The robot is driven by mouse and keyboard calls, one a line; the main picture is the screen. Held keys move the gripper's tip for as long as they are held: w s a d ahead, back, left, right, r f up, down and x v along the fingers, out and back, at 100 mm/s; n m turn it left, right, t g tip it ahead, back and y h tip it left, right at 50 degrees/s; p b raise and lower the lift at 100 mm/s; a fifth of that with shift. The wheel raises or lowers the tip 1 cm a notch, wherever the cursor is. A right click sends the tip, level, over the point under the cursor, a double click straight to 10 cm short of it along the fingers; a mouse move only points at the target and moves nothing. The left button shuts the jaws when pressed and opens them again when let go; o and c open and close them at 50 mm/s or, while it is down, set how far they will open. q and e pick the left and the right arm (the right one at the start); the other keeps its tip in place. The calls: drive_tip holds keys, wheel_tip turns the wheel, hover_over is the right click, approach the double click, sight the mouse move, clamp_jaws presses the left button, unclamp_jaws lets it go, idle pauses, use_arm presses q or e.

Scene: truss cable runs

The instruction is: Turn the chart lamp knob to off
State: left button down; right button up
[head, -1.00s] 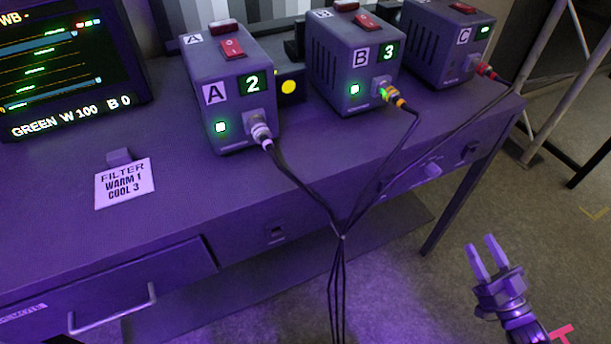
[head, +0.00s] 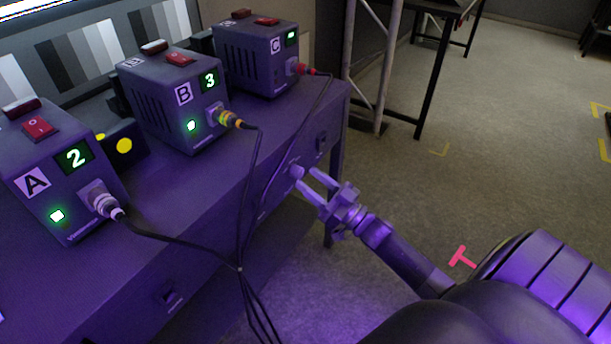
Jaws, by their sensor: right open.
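A small round knob (head: 296,171) sticks out from the front panel of the desk, below box C. Its pointer and any lettering beside it are too small to read. My right gripper (head: 306,179) is open and empty, with its two fingertips pointing at the knob. The tips are very close to the knob; I cannot tell if they touch it. My left gripper is not in view.
Boxes A (head: 40,205), B (head: 165,110) and C (head: 262,58) stand on the desk (head: 190,205). Their dark cables (head: 250,200) hang over the front edge, just left of the knob. A truss stand (head: 372,70) is behind. Open floor lies right.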

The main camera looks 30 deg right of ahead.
sight(297, 172)
drive_tip(key=shift+x, duration=1.25)
drive_tip(key=c, duration=1)
